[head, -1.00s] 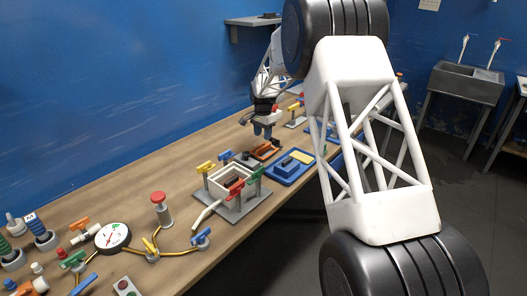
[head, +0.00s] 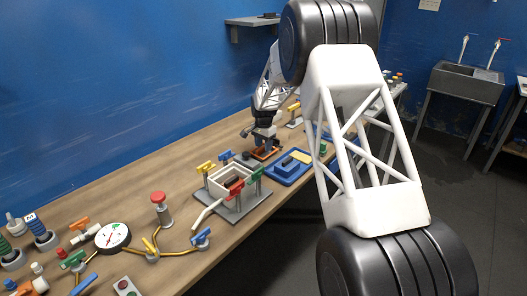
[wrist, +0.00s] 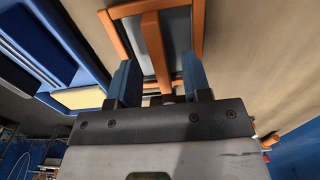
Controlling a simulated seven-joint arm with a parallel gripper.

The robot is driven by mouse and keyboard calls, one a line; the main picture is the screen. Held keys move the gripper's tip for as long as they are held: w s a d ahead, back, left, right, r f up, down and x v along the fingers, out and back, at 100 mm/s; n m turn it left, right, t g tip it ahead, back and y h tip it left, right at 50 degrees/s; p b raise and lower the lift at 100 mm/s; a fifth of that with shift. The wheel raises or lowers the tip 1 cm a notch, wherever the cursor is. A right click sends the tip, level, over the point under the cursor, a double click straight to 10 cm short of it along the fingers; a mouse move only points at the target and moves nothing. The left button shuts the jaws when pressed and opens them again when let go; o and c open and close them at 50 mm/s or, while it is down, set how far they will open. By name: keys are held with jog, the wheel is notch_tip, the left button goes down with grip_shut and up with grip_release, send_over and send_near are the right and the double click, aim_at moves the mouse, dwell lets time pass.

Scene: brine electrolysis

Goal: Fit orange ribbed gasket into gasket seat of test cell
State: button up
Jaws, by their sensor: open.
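The orange ribbed gasket (head: 267,154) lies on the bench behind the test cell, partly hidden by my gripper in the head view. In the wrist view it is an orange rectangular frame (wrist: 198,28) with a raised middle rib (wrist: 152,45) over a grey inside. My gripper (head: 262,145) is low over the gasket. In the wrist view its two blue fingers (wrist: 158,85) are open, one on each side of the rib, with gaps showing. The test cell (head: 233,180) is a pale open box on a grey plate, nearer the camera; its gasket seat cannot be made out clearly.
Yellow, red and green clamps surround the cell. A gauge (head: 113,237) and a red-topped post (head: 158,207) stand nearer.

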jog(key=shift+f, duration=0.4)
grip_shut()
dwell(0.4)
